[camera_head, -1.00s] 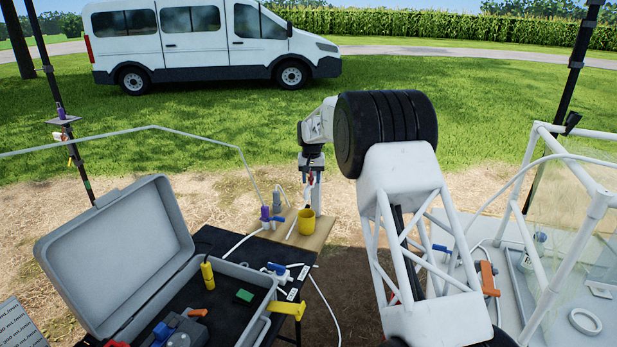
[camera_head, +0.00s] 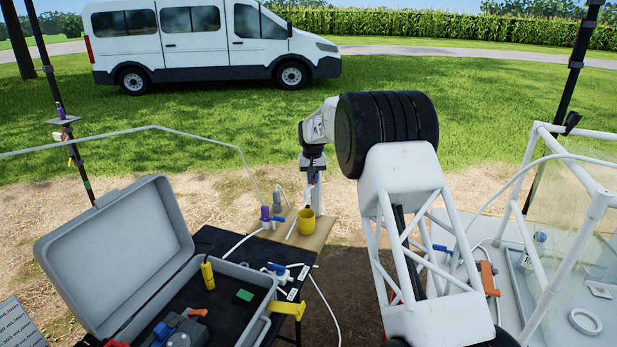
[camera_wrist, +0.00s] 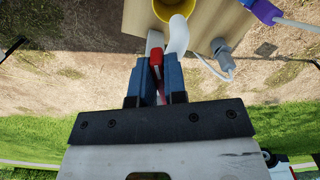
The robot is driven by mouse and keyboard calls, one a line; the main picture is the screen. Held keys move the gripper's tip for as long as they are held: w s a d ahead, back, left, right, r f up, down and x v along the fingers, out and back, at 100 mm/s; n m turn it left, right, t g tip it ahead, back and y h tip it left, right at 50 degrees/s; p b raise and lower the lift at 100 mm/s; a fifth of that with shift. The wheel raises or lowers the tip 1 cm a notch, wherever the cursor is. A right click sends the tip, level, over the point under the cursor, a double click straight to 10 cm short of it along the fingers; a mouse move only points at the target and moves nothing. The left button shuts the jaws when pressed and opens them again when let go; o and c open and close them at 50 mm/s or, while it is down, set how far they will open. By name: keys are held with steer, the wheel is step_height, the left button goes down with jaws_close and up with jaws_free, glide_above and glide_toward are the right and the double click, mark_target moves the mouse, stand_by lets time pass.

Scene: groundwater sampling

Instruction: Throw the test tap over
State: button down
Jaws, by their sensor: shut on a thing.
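The test tap shows in the wrist view as a small red lever (camera_wrist: 156,60) beside a curved white spout (camera_wrist: 178,36). My gripper (camera_wrist: 155,66) is shut on the red lever, with one blue-grey finger on each side of it. In the head view my gripper (camera_head: 312,180) hangs pointing down at the tap, above the wooden board. The tap there is small and partly hidden by my gripper. A yellow cup (camera_head: 307,222) stands on the board under the tap; its rim also shows in the wrist view (camera_wrist: 172,10).
A purple-topped fitting (camera_head: 265,214) and a grey one (camera_head: 277,202) stand left of the cup on the board (camera_head: 318,234). An open grey case (camera_head: 120,255) is at front left. A white-framed clear enclosure (camera_head: 590,215) stands at right.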

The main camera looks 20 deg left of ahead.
steer(key=shift+w+d+n, duration=0.25)
steer(key=shift+d+n, duration=0.05)
steer(key=shift+n, duration=0.8)
steer(key=shift+w+d+n, duration=0.25)
steer(key=shift+d+n, duration=0.05)
steer(key=shift+n, duration=0.8)
steer(key=shift+w+d+n, duration=0.15)
steer(key=shift+w+n, duration=0.15)
steer(key=shift+n, duration=0.65)
steer(key=shift+w+d+n, duration=0.15)
steer(key=shift+w+n, duration=0.15)
steer(key=shift+n, duration=0.7)
steer(key=shift+w+d+n, duration=0.15)
steer(key=shift+w+n, duration=0.15)
steer(key=shift+n, duration=0.65)
